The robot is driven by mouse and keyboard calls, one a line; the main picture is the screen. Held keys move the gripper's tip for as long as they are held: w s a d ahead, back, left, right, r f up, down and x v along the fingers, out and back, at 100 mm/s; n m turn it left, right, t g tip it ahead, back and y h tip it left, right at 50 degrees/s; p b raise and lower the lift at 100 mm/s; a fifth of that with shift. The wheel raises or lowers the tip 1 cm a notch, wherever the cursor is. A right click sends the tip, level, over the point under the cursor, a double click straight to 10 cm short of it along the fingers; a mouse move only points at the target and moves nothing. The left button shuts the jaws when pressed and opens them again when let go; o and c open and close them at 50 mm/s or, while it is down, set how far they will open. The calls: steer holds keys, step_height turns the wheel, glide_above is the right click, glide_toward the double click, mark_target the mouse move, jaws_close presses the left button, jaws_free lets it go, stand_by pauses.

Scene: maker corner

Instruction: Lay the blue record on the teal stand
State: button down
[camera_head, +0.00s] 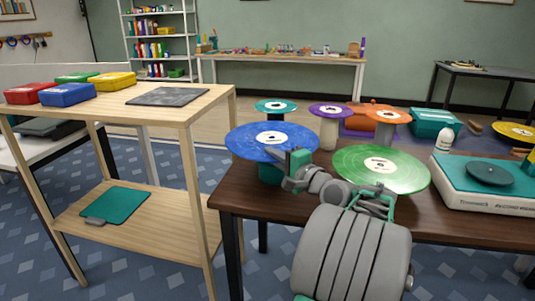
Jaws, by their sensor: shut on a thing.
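The blue record (252,140) is a large flat disc with a white label, at the left end of the dark wooden table. My gripper (291,158) is shut on its near right edge. The record looks about level. A teal stand (270,174) shows below the record on the table, its top hidden by the disc. I cannot tell whether the record touches it.
A green record (380,170) lies close right of my gripper. Teal (268,103), purple (322,109) and orange (378,112) records stand behind. A teal record player (480,200) is at the right. A wooden shelf unit (205,105) stands left of the table (240,190).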

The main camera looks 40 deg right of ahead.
steer(key=f+b, duration=0.2)
steer(key=d+f+b, duration=0.1)
steer(key=f, duration=0.1)
steer(key=shift+s+d, duration=0.1)
steer(key=shift+s, duration=0.25)
steer(key=shift+f+b, duration=0.35)
steer(key=shift+f, duration=0.05)
steer(key=shift+s+r+p, duration=0.1)
steer(key=shift+p, duration=0.45)
steer(key=shift+f+b, duration=0.4)
steer(key=shift+f, duration=0.3)
stand_by(0.4)
steer(key=c, duration=1.9)
jaws_free()
steer(key=shift+s+a, duration=0.1)
steer(key=shift+a, duration=0.1)
